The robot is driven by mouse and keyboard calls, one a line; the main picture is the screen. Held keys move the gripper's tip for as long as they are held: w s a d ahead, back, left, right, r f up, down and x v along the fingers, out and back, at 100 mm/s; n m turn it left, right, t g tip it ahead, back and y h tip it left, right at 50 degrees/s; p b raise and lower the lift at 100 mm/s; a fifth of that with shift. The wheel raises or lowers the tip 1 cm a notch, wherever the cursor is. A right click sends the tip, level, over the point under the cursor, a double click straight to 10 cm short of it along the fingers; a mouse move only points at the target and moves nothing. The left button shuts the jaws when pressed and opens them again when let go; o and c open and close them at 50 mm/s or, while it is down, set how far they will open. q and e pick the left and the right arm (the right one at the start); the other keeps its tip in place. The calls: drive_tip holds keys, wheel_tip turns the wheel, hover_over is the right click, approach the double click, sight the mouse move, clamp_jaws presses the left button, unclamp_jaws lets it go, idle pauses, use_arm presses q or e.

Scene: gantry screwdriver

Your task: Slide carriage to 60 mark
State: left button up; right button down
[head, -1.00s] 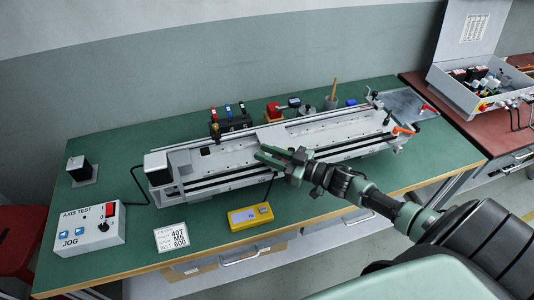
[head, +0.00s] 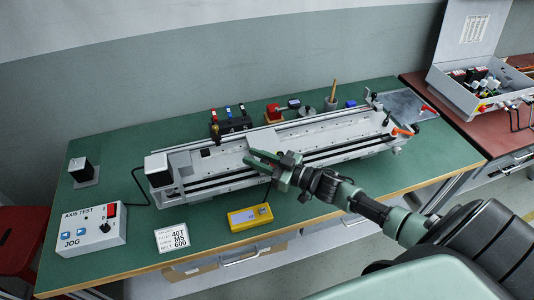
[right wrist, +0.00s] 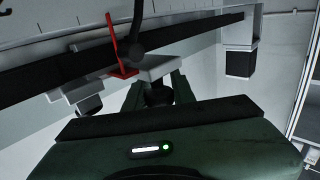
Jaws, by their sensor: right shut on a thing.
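The long grey gantry (head: 215,155) with dark rails lies across the green bench. My right gripper (head: 262,160) is at its front side, left of the middle, with its green fingers pointing left over the rails. In the right wrist view the fingers (right wrist: 157,84) are shut around a dark round knob (right wrist: 158,97) under a grey block of the carriage (right wrist: 158,68). A red pointer (right wrist: 114,50) stands beside it, near a pale strip with tick marks (right wrist: 75,17). The numbers on the scale cannot be read. The gripper hides part of the carriage in the head view. My left gripper is out of view.
A yellow meter (head: 250,216) and a white label card (head: 172,238) lie in front of the gantry. A jog box (head: 94,230) stands at the left. An orange-handled part (head: 402,131) is at the gantry's right end. Tools stand behind.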

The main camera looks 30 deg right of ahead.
drive_tip(key=a, duration=0.2)
drive_tip(key=w+a, duration=0.1)
drive_tip(key=a, duration=0.2)
drive_tip(key=w+a, duration=0.1)
drive_tip(key=a, duration=0.2)
drive_tip(key=shift+a+p, duration=0.1)
drive_tip(key=shift+p, duration=0.2)
drive_tip(key=shift+s, duration=0.1)
drive_tip(key=c, duration=1.2)
unclamp_jaws()
drive_tip(key=shift+s+d+f, duration=0.1)
drive_tip(key=shift+s+d, duration=0.1)
drive_tip(key=shift+d, duration=0.05)
drive_tip(key=b+v, duration=0.1)
drive_tip(key=v, duration=0.6)
